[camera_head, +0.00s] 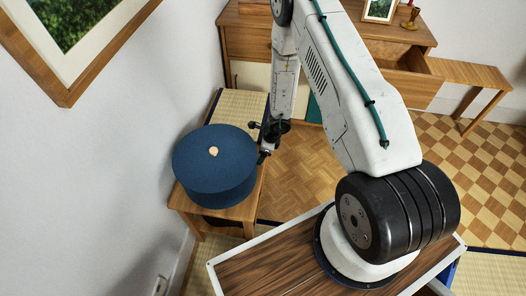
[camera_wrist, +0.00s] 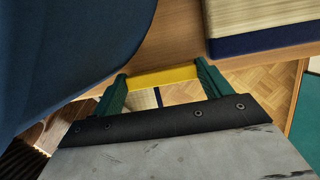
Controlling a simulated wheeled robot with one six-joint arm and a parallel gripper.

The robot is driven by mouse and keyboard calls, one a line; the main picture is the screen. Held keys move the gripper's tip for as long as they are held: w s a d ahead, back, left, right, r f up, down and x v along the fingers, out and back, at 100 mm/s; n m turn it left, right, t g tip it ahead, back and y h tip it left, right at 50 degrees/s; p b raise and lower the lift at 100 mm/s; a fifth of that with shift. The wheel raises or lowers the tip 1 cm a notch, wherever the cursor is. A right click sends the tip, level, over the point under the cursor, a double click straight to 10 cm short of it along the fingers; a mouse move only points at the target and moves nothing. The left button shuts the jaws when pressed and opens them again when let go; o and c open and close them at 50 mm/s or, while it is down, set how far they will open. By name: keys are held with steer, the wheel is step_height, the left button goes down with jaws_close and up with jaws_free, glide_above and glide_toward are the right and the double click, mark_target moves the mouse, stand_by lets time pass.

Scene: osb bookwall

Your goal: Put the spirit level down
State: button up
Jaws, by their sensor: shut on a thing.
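The yellow spirit level (camera_wrist: 162,77) is in the wrist view, held crosswise between the green fingers of my gripper (camera_wrist: 164,80). My gripper is shut on it. The wooden edge of a small table (camera_wrist: 185,45) lies just beyond it in that picture; I cannot tell if the two touch. In the head view my gripper (camera_head: 267,143) is at the right side of a round blue shade (camera_head: 214,168), by the right edge of the small table (camera_head: 236,211). I cannot make out the spirit level in the head view.
The blue shade covers much of the small table's top and fills the wrist view's left side. A tatami pad with a dark blue border (camera_wrist: 265,42) lies beyond the level. A wooden cabinet (camera_head: 238,40) stands behind. Parquet floor (camera_head: 305,175) is open to the right.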

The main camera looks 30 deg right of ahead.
steer(key=o, duration=0.8)
steer(key=shift+f, duration=0.15)
steer(key=v, duration=1.2)
steer(key=s+a+r+n+y, duration=0.1)
steer(key=a+r+n, duration=0.25)
steer(key=r, duration=0.65)
steer(key=s+a+r+n+y, duration=0.1)
steer(key=s+a+r+n, duration=0.3)
steer(key=r, duration=0.6)
steer(key=w+a+r+n, duration=0.1)
steer(key=a+r+n, duration=0.2)
steer(key=r+n, duration=0.55)
steer(key=s+r+n+h, duration=0.1)
steer(key=s+r+n, duration=0.3)
steer(key=s+r, duration=0.85)
steer(key=s+d+r+n+h, duration=0.1)
steer(key=s, duration=0.3)
steer(key=s+d+r+n+h, duration=0.1)
steer(key=s+n, duration=0.1)
steer(key=s, duration=0.2)
steer(key=s+d+r+n+h, duration=0.1)
steer(key=s+d+n, duration=0.1)
steer(key=s, duration=0.3)
steer(key=shift+s+r+g+h, duration=0.1)
steer(key=shift+r+g+h, duration=0.3)
